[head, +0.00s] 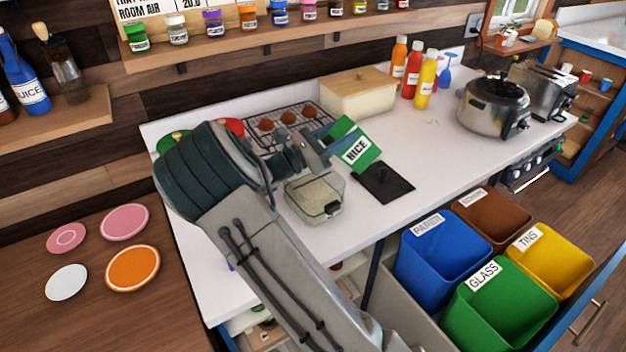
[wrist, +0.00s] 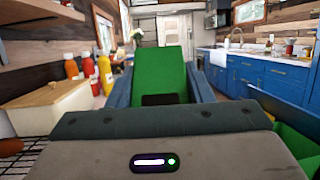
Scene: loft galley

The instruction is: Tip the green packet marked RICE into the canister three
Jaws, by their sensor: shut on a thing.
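The green packet (head: 361,150) with a white RICE label is in my gripper (head: 328,147), held tilted above the counter. In the wrist view the green packet (wrist: 160,68) stands between the two blue fingers of my gripper (wrist: 160,88), which are shut on it. A clear, pale-tinted canister (head: 313,200) with a front clasp stands below and to the left of the packet. I see no number on it, so I cannot tell if it is canister three. Its contents are unclear.
A flat black plate (head: 383,184) lies right of the canister. Behind are a wire rack (head: 262,136) with brown round items, a bread box (head: 357,92) and sauce bottles (head: 413,70). Red and green round things are partly hidden by my arm. Bins (head: 433,250) stand below the counter's front.

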